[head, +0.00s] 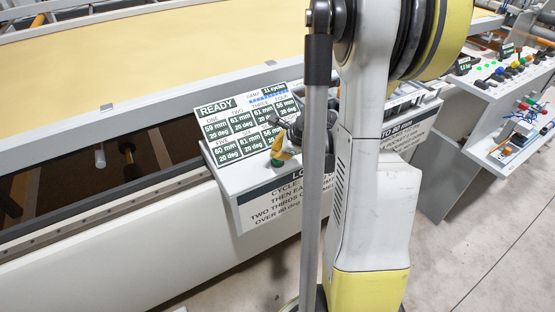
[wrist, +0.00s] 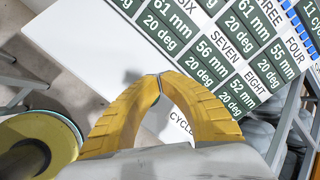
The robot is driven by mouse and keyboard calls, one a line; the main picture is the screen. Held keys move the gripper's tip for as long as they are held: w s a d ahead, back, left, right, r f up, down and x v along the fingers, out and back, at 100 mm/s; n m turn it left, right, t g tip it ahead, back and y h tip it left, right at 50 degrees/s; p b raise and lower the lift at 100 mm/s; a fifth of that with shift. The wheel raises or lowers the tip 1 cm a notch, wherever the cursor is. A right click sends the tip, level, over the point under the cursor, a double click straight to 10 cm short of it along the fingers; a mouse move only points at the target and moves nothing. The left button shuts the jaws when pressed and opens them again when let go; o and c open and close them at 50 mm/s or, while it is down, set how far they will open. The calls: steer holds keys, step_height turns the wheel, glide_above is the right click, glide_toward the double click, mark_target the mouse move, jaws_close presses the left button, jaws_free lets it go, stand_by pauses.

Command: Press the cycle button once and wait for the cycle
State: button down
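A green button (head: 277,162), small in the head view, sits on the white sloped console (head: 236,181) below the display board. My gripper (head: 282,153) is right over it, with its yellow fingers overlapping the button in the picture. I cannot tell whether they touch it. In the wrist view the two yellow fingers of my gripper (wrist: 158,76) meet at the tips with nothing between them. A printed label reading "CYCLE" (wrist: 180,125) shows in the gap behind the fingers.
The display board (head: 215,111) reads READY, with numbered cells of mm and degrees. A long frame with a tan sheet (head: 130,55) lies behind and left. Another console with several coloured controls (head: 510,75) stands at right. My arm hides part of the console.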

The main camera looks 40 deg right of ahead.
steer(key=shift+f+b, duration=0.55)
stand_by(0.4)
steer(key=shift+r, duration=0.1)
steer(key=shift+r+p, duration=0.75)
steer(key=shift+r, duration=0.15)
step_height(320, 180, up, 5)
steer(key=p, duration=0.3)
steer(key=shift+p, duration=0.4)
steer(key=shift+d, duration=0.1)
stand_by(1.1)
